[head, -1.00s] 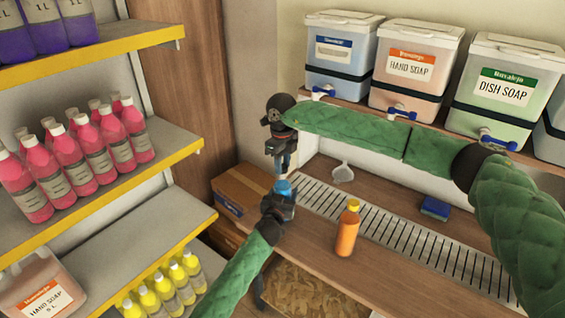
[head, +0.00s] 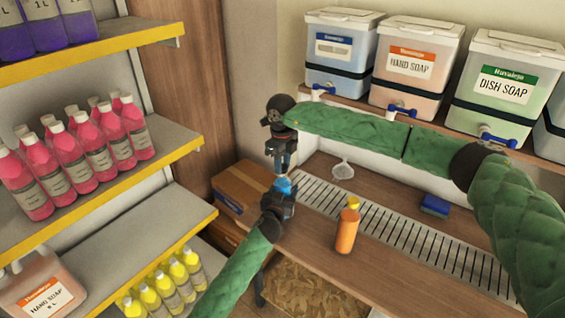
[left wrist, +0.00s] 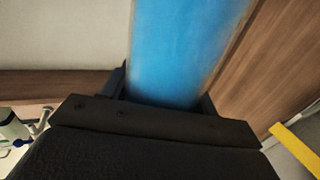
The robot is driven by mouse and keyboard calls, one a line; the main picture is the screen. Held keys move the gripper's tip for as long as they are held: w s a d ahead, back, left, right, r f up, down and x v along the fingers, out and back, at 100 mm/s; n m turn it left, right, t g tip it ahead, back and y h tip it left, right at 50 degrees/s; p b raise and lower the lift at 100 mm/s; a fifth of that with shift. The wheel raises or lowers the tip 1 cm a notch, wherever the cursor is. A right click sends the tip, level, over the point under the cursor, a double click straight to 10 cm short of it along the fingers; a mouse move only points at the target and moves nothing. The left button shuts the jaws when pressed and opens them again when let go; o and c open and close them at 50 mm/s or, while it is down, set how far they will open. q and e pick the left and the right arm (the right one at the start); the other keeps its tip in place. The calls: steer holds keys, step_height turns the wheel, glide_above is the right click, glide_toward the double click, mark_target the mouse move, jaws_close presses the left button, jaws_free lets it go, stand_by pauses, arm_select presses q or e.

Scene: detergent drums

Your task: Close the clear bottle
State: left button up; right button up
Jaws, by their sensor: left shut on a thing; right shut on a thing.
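The clear bottle (head: 283,186), with blue contents, is in my left gripper (head: 279,198) near the middle of the head view. Only its blue upper part shows above the fingers there. In the left wrist view the bottle (left wrist: 185,50) fills the top middle, between the fingers. My right gripper (head: 283,165) points down just above the bottle's top, roughly in line with it. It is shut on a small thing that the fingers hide. I cannot tell whether this thing touches the bottle.
An orange bottle (head: 347,235) with a yellow cap (head: 353,203) stands on the wooden counter (head: 400,275). A white scoop (head: 343,171) and a blue sponge (head: 434,206) lie farther back. A shelf of pink bottles (head: 90,150) stands left. Soap drums (head: 410,75) line the back.

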arm_select(q)
jaws_close()
arm_select(e)
steer(key=shift+f, duration=0.1)
steer(key=m, duration=1.1)
steer(key=shift+m, duration=0.4)
steer(key=m, duration=0.5)
steer(key=shift+m, duration=0.4)
steer(key=m, duration=0.7)
steer(key=shift+w, duration=0.1)
steer(key=m, duration=0.6)
steer(key=shift+m, duration=0.4)
steer(key=shift+a+r+m, duration=0.2)
steer(key=shift+a+m, duration=0.5)
steer(key=shift+m, duration=0.2)
steer(key=shift+r+m, duration=0.1)
steer(key=shift+m, duration=0.4)
steer(key=shift+d+f+m, duration=0.2)
steer(key=shift+d+m, duration=0.35)
steer(key=shift+m, duration=0.05)
steer(key=shift+d+f, duration=0.15)
steer(key=shift+d, duration=0.1)
